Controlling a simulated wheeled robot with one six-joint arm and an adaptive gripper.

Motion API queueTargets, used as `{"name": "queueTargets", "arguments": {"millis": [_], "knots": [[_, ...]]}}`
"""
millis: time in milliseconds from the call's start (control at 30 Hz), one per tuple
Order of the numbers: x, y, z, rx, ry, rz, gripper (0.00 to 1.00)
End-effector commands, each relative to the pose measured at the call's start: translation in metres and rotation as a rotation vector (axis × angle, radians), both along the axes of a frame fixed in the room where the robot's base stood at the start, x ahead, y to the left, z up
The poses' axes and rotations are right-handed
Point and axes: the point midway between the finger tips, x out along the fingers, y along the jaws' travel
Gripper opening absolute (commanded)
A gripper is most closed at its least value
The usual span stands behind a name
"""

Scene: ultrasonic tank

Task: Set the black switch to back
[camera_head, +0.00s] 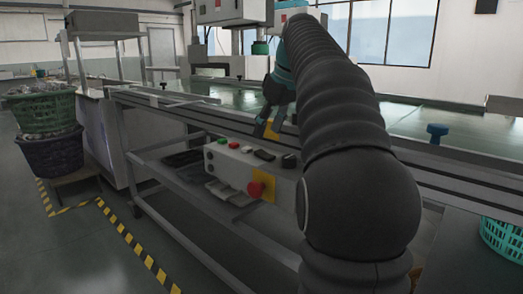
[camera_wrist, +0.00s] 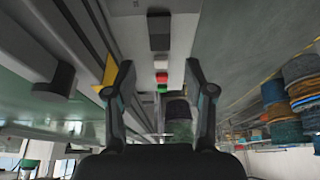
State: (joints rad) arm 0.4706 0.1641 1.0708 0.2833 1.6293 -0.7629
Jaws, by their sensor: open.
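A white control box (camera_head: 222,162) hangs under the bench rail. On its top, two black controls stand to the right of the buttons: a flat black switch (camera_head: 264,155) and a black knob-like piece (camera_head: 289,160). In the wrist view the flat black switch (camera_wrist: 159,43) lies ahead of my fingertips, with the other dark piece (camera_wrist: 159,25) beyond it. The switch's position is too small to tell. My gripper (camera_head: 268,127) is open and empty above the box, apart from the switch. In the wrist view my gripper (camera_wrist: 159,66) has its fingers spread either side of the button row.
A green button (camera_head: 222,141), a red button (camera_head: 233,144) and a white one sit left of the switch. A red emergency stop (camera_head: 256,189) on yellow is on the box's front. The bench rail (camera_head: 160,112) runs behind. Stacked baskets (camera_head: 48,150) stand at left.

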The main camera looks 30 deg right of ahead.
Motion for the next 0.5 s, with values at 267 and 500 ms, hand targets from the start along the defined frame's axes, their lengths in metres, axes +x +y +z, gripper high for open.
{"name": "queueTargets", "arguments": {"millis": [267, 500], "knots": [[0.015, 0.006, -0.041, 0.001, 0.001, 0.0, 0.54], [0.021, 0.008, -0.054, 0.0, -0.001, 0.0, 0.54]]}}
